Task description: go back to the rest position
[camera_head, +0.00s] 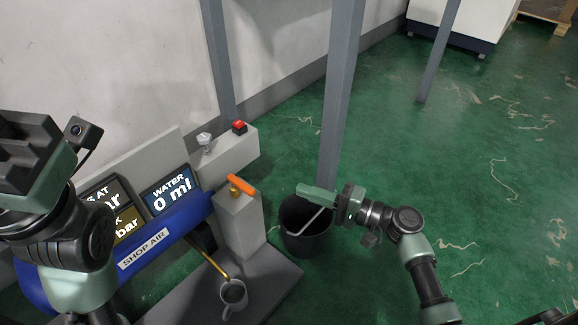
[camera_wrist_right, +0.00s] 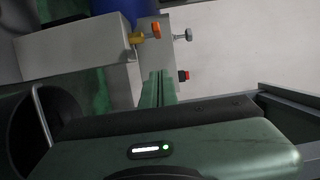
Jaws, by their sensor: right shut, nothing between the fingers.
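My right gripper (camera_head: 317,194) is shut and empty, above the rim of a dark bucket (camera_head: 308,243) in the head view. Its closed fingers (camera_wrist_right: 158,88) also show in the right wrist view. My left gripper (camera_head: 25,150) is large at the left edge of the head view; its fingertips are not clear enough to tell whether it is open. The orange valve handle (camera_head: 241,185) sits on a grey post, apart from my right gripper. It also shows in the right wrist view (camera_wrist_right: 156,30).
A blue shop air tank (camera_head: 165,238) and a water display (camera_head: 169,192) stand at left. A mug (camera_head: 233,297) sits under a brass pipe. A red button (camera_head: 239,127) is on a grey block. A grey upright (camera_head: 340,100) stands behind the bucket.

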